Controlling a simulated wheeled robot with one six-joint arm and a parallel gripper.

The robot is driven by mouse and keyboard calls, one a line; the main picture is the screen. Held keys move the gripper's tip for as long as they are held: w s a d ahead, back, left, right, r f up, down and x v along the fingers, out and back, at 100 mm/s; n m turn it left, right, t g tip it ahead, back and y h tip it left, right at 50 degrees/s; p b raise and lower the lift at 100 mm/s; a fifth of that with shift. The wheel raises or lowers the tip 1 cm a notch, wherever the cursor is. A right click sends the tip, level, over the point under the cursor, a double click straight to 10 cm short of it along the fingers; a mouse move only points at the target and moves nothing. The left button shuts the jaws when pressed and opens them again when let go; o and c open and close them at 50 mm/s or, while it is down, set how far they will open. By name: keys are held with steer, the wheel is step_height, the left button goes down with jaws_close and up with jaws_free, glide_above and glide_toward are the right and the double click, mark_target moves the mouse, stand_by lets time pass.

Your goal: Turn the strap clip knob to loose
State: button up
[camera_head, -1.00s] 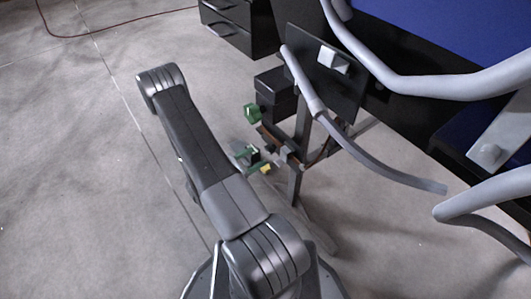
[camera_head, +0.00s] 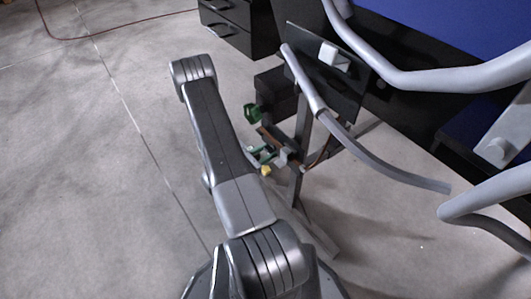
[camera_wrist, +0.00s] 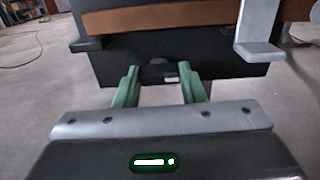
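In the wrist view my gripper (camera_wrist: 160,84) has two green fingers held apart, with nothing visibly clamped between them. They point at a dark block (camera_wrist: 225,65) with a brown strap (camera_wrist: 180,16) across its upper part. A dark rounded shape (camera_wrist: 157,70), possibly the strap clip knob, shows beyond the fingertips; I cannot tell contact or its setting. A grey bracket (camera_wrist: 259,48) is to its right. My arm hides some of this area.
A black panel (camera_head: 325,75) on a stand post (camera_head: 298,145) rises behind the strap. Grey curved tubes (camera_head: 390,170) cross the right side. A black drawer cabinet (camera_head: 235,25) stands at the back. The floor at left is open.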

steer(key=c, duration=0.4)
steer(key=n+p, duration=0.1)
steer(key=n, duration=0.2)
steer(key=shift+n, duration=0.4)
steer(key=n+p, duration=0.1)
steer(key=n, duration=0.3)
steer(key=shift+n, duration=0.3)
steer(key=n+p, duration=0.1)
steer(key=n, duration=0.4)
steer(key=shift+n+p, duration=0.6)
steer(key=shift+n, duration=1.7)
